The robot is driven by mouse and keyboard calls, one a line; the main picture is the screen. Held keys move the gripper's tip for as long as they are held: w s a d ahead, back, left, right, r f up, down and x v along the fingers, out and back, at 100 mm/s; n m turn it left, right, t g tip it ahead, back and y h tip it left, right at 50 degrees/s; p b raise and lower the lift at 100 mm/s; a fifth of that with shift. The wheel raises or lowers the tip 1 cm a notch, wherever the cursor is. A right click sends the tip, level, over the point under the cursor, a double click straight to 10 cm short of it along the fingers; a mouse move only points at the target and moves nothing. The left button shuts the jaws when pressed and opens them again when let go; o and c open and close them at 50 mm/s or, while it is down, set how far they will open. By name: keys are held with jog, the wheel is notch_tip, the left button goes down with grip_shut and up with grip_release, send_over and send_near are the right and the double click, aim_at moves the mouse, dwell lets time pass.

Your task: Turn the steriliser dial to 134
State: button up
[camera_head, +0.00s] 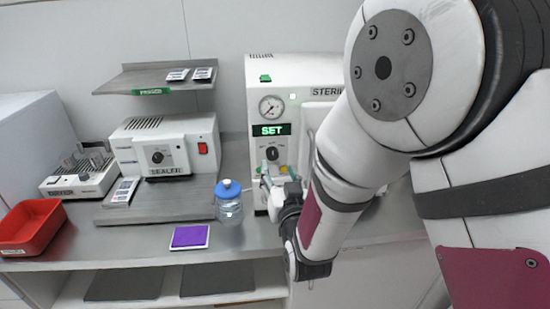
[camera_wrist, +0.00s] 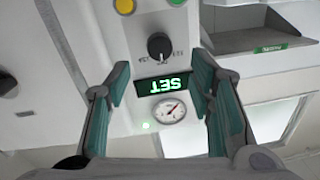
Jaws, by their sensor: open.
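The white steriliser (camera_head: 320,75) stands on the counter in the head view, partly hidden by my arm. Its black dial (camera_head: 272,153) sits on the front panel below a green display reading SET (camera_head: 271,129). In the wrist view the panel is upside down, and the dial (camera_wrist: 160,46) shows between and beyond my fingertips. The small marks around the dial are too blurred to read surely. My gripper (camera_head: 270,176) is in front of the panel, just below the dial in the head view. In the wrist view my gripper (camera_wrist: 160,76) is open and empty, its fingers apart from the dial.
A pressure gauge (camera_head: 271,108) is above the display. A blue-capped bottle (camera_head: 229,203) stands left of my gripper, with a purple pad (camera_head: 190,237) nearby. A sealer (camera_head: 165,145), a shelf (camera_head: 150,82) and a red tray (camera_head: 30,226) are further left.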

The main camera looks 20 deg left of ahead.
aim_at(273, 156)
jog(key=x, duration=0.6)
jog(key=shift+w+a, duration=0.15)
jog(key=shift+w, duration=0.1)
grip_shut()
